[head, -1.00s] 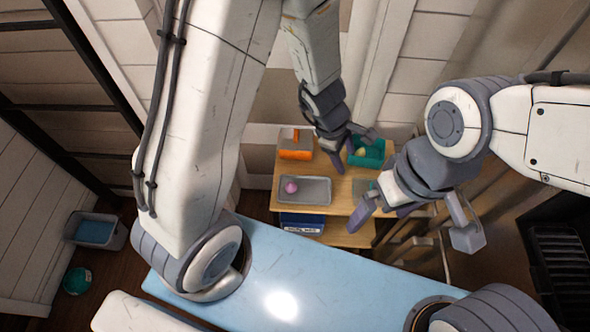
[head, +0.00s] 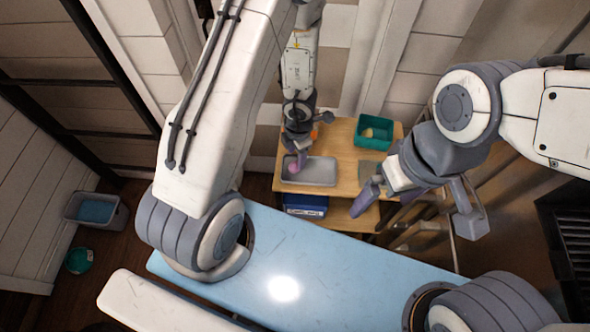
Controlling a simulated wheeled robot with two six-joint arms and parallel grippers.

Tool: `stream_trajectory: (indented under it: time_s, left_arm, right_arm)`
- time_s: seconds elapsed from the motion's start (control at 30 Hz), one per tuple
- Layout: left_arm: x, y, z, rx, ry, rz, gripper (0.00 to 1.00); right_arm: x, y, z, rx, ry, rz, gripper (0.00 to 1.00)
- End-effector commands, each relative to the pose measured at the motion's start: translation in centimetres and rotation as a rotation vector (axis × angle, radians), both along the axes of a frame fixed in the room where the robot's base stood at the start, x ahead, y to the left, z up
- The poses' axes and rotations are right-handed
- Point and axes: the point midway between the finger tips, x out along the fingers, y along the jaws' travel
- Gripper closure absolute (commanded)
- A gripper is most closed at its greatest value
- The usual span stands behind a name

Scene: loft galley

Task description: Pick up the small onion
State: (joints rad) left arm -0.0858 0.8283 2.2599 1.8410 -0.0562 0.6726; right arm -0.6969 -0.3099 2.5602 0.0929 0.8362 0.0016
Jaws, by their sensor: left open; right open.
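A small pink-purple round thing (head: 293,167), which looks like the onion, lies at the left end of a grey tray (head: 322,172) on a wooden shelf unit (head: 346,150). My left gripper (head: 297,155) is open and points down over that end of the tray, with its fingers close to the onion and partly covering it. I cannot tell whether they touch it. My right gripper (head: 418,210) is open and empty, nearer to me at the right of the shelf unit.
A teal bin (head: 376,130) with a yellowish item stands on the shelf top behind the tray. An orange thing (head: 325,117) is mostly hidden behind my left gripper. A blue box (head: 305,205) sits on the lower shelf. A grey bin (head: 97,210) stands on the floor at left.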

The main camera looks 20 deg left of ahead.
Motion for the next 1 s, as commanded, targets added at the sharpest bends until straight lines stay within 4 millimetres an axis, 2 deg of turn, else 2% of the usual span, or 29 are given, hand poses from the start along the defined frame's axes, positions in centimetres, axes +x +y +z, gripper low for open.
stream_trajectory:
  time_s: [0.17,0.47,0.77,0.8,0.93,0.97,1.0]
  left_arm:
    - [-0.1,0.1,-1.3,-0.001,-0.001,0.0,0.41]
    - [-0.4,0.3,-4.8,-0.001,-0.001,-0.002,0.41]
    - [-0.4,0.3,-5.0,-0.001,-0.001,-0.002,0.41]
    - [-0.4,0.3,-5.0,-0.001,-0.001,-0.002,0.44]
    - [-0.4,0.3,-5.0,-0.001,-0.001,-0.002,0.94]
    - [-0.4,0.3,-5.0,-0.001,-0.001,-0.002,1.0]
    - [-0.4,0.3,-5.0,-0.001,-0.001,-0.002,1.0]
  right_arm:
    - [0.0,0.0,-1.5,0.0,0.0,0.001,0.0]
    - [0.0,0.0,-5.4,0.0,0.0,0.002,0.0]
    - [0.0,0.0,-5.5,0.0,0.0,0.002,0.0]
    - [0.0,0.0,-5.5,0.0,0.0,0.002,0.0]
    - [0.0,0.0,-5.5,0.0,0.0,0.002,0.0]
    - [0.0,0.0,-5.5,0.0,0.0,0.002,0.0]
    - [0.0,0.0,-5.5,0.0,0.0,0.002,0.0]
